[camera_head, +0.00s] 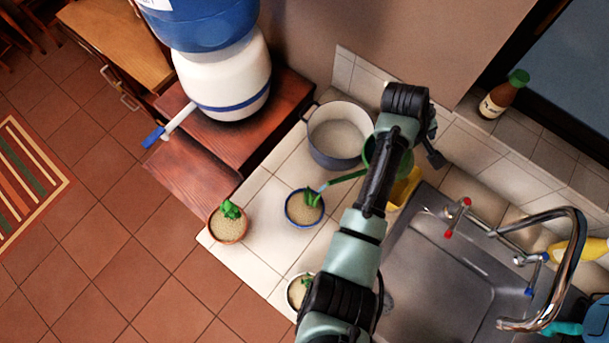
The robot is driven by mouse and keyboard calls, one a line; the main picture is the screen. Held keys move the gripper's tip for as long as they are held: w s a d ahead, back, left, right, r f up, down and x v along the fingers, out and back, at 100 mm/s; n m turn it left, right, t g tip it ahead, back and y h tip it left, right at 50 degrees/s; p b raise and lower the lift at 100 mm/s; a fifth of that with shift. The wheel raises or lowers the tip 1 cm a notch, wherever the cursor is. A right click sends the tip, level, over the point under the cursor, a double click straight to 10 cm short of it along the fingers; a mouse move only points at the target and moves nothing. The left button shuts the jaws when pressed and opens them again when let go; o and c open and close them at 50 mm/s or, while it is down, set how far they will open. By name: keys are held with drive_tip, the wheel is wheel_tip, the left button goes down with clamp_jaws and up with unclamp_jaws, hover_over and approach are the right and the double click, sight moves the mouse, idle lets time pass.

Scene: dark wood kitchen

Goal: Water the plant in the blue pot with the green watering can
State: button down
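The blue-rimmed pot (291,213) with a small green plant (312,198) stands on the white tiled counter. The green watering can (371,158) is mostly hidden behind my arm. Its thin spout (345,179) points left, and the tip appears over or beside the plant in the blue pot. I see no water coming out. My gripper (434,152) is largely hidden by my wrist, near the can; its fingers and its hold on the can cannot be made out.
A terracotta pot (228,228) stands left at the counter's corner, and a white pot (297,292) near the front edge. A large grey pot (335,140) stands behind. The sink (440,280) with its curved faucet (575,260) is right. A yellow object (403,188) lies beside my arm.

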drive_tip(key=shift+a+r+p, duration=0.15)
drive_tip(key=shift+r+p, duration=0.15)
drive_tip(key=shift+r, duration=0.15)
idle(0.5)
drive_tip(key=shift+g+y, duration=0.3)
drive_tip(key=shift+y, duration=0.4)
drive_tip(key=b+x, duration=0.2)
drive_tip(key=x, duration=0.1)
drive_tip(key=b+x, duration=0.3)
drive_tip(key=shift+w+d+b, duration=0.1)
drive_tip(key=shift+d+b, duration=0.2)
drive_tip(key=shift+w+d+f+y+b, duration=0.15)
drive_tip(key=shift+d+f+y+b, duration=0.15)
drive_tip(key=shift+y+b, duration=0.1)
drive_tip(key=shift+r+g, duration=0.1)
drive_tip(key=shift+g, duration=0.2)
drive_tip(key=y+b, duration=0.1)
drive_tip(key=b, duration=0.1)
drive_tip(key=d+f+y+b, duration=0.1)
drive_tip(key=b, duration=0.2)
drive_tip(key=shift+w+f+g, duration=0.2)
drive_tip(key=shift+w+g, duration=0.1)
drive_tip(key=shift+g, duration=0.1)
drive_tip(key=shift+d+b, duration=0.15)
drive_tip(key=shift+b, duration=0.35)
